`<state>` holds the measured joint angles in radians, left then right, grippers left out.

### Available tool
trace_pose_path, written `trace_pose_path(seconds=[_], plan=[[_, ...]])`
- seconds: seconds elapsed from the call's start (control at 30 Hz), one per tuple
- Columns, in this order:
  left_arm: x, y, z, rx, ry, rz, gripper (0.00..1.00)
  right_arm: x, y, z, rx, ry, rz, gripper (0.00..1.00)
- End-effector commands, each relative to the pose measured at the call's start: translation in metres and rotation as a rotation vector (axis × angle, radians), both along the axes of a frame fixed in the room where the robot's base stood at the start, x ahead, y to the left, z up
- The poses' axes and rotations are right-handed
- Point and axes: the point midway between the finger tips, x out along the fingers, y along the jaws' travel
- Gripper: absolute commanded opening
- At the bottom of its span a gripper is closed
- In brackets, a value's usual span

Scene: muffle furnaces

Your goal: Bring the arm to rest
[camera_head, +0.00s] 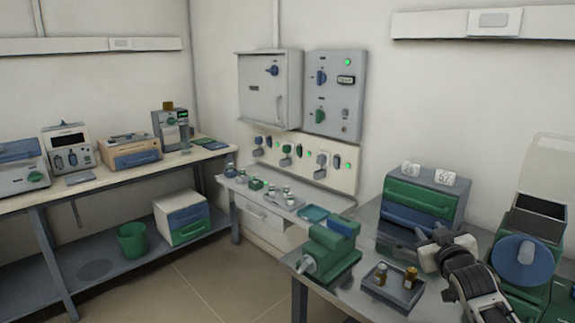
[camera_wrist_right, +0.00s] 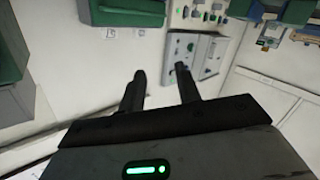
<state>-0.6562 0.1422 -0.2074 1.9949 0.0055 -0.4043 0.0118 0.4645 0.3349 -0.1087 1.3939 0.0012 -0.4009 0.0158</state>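My right arm comes in from the lower right in the head view. Its gripper (camera_head: 428,242) is above the right-hand bench, in front of the green and blue drawer unit. In the right wrist view the two dark fingers of the right gripper (camera_wrist_right: 160,73) stand apart with nothing between them. The wrist view is tilted and shows the wall panels beyond the fingers. My left gripper is not in view.
A grey tray (camera_head: 407,296) with small bottles lies left of my right arm. A green vise-like device (camera_head: 330,254) stands further left. The drawer unit (camera_head: 420,203) is behind the gripper, and a box-like device with a blue disc (camera_head: 523,262) stands close on the right.

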Motion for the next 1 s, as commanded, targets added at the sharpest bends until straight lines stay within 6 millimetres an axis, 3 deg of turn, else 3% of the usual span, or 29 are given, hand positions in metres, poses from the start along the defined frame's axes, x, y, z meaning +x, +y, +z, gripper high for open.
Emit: trace_pose_path(seconds=[0.03, 0.17, 0.27, 0.37, 0.5, 0.6, 0.73, 0.83, 1.0], plan=[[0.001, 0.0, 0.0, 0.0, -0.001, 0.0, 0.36, -0.012, 0.011, -0.022, 0.007, 0.029, 0.017, 0.33], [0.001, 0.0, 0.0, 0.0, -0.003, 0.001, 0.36, -0.045, 0.036, -0.071, 0.024, 0.098, 0.057, 0.33], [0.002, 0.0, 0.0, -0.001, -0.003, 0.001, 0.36, -0.081, 0.06, -0.113, 0.047, 0.164, 0.092, 0.33], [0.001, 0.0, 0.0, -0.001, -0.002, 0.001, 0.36, -0.131, 0.087, -0.157, 0.084, 0.242, 0.132, 0.33], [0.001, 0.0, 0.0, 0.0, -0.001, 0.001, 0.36, -0.216, 0.126, -0.207, 0.154, 0.36, 0.177, 0.33], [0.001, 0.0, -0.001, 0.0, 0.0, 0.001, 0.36, -0.274, 0.149, -0.228, 0.208, 0.437, 0.196, 0.33], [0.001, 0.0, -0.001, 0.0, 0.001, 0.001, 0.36, -0.333, 0.168, -0.239, 0.266, 0.511, 0.204, 0.33], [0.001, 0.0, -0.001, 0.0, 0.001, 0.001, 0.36, -0.358, 0.176, -0.241, 0.294, 0.543, 0.205, 0.33], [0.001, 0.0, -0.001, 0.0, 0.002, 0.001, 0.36, -0.369, 0.18, -0.241, 0.306, 0.557, 0.206, 0.33]])
